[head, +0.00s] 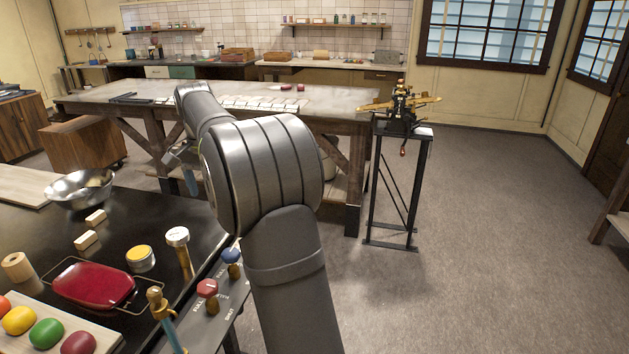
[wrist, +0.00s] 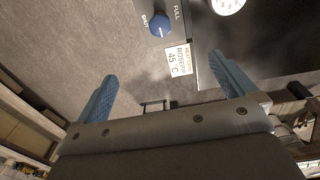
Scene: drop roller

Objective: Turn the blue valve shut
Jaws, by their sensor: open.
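The blue valve (head: 231,257) is a small knob on the grey panel at the table's front edge, beyond the red valve. In the wrist view the blue valve (wrist: 160,25) is near the top, with the words SHUT and FULL beside it. Its exact pointer setting is too small to read. My gripper (wrist: 163,65) is open and empty, its two blue fingers spread below the valve in the picture and apart from it. In the head view my gripper is mostly hidden behind my arm; one blue finger (head: 190,181) shows.
A red valve (head: 207,289) sits on the same panel. A round white gauge (head: 177,237) on a brass post stands close by; a paper label reading 45 °C (wrist: 179,61) is near the blue valve.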

